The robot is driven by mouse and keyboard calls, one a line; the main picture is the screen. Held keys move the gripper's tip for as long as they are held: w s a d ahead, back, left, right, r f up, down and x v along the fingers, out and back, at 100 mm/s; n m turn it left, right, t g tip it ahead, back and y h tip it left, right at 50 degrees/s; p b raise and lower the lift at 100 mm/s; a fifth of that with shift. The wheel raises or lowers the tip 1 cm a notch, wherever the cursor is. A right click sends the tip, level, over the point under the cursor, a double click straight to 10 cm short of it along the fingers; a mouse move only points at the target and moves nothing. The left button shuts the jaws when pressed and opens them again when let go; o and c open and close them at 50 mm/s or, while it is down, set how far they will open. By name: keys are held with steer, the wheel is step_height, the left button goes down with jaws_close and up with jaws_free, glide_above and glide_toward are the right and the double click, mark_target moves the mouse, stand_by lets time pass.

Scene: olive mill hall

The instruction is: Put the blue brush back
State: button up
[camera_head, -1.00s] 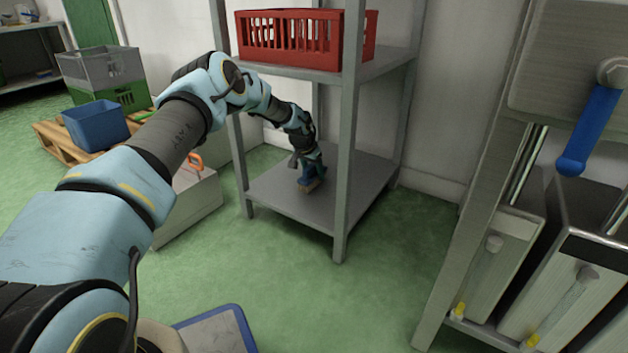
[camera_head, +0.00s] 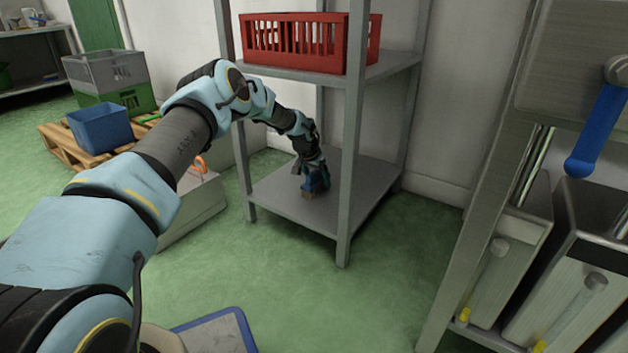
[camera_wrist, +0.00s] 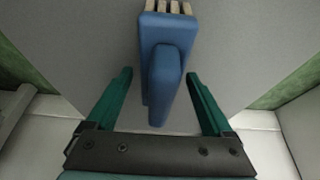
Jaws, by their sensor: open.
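The blue brush (camera_wrist: 166,65) lies on the grey lower shelf (camera_wrist: 232,50), its pale bristles at the top of the wrist view. In the head view the brush (camera_head: 314,181) shows on the lower shelf (camera_head: 290,211), partly hidden by my gripper. My gripper (camera_wrist: 162,88) is open, with one green finger on each side of the brush's blue handle. Gaps show between both fingers and the handle. In the head view my gripper (camera_head: 310,172) reaches in low over the shelf.
A red crate (camera_head: 294,42) stands on the upper shelf. A metal shelf post (camera_head: 350,150) rises just right of my gripper. A blue bin (camera_head: 100,127) sits on a pallet at left. Steel machinery (camera_head: 505,265) stands at right. Green floor lies open in front.

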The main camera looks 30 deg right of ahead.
mark_target(314, 171)
steer(key=p+v, duration=0.3)
steer(key=v, duration=0.3)
steer(key=shift+w+d+r+p, duration=0.1)
steer(key=shift+d+r+p, duration=0.05)
steer(key=shift+p, duration=0.2)
steer(key=s+a+p, duration=0.1)
steer(key=s+a, duration=0.1)
steer(key=a, duration=0.1)
steer(key=s+a+p, duration=0.2)
steer(key=a, duration=0.2)
steer(key=s+a+f+p, duration=0.1)
steer(key=a+p, duration=0.1)
steer(key=a, duration=0.1)
steer(key=shift+s+a, duration=0.25)
steer(key=shift+s, duration=0.15)
steer(key=s+a+r+n+y, duration=0.1)
steer(key=s+a+r+n, duration=0.15)
steer(key=a+r, duration=0.75)
steer(key=s+a+r+n+y, duration=0.1)
steer(key=a+r+n+y, duration=0.15)
steer(key=a+r, duration=0.7)
steer(key=s+a+r+n, duration=0.3)
steer(key=s+a, duration=0.5)
steer(key=a, duration=0.1)
steer(key=s+a+r+n, duration=0.3)
steer(key=s+a, duration=0.6)
steer(key=shift+g, duration=0.3)
steer(key=shift+s+r, duration=0.1)
steer(key=shift+r, duration=0.1)
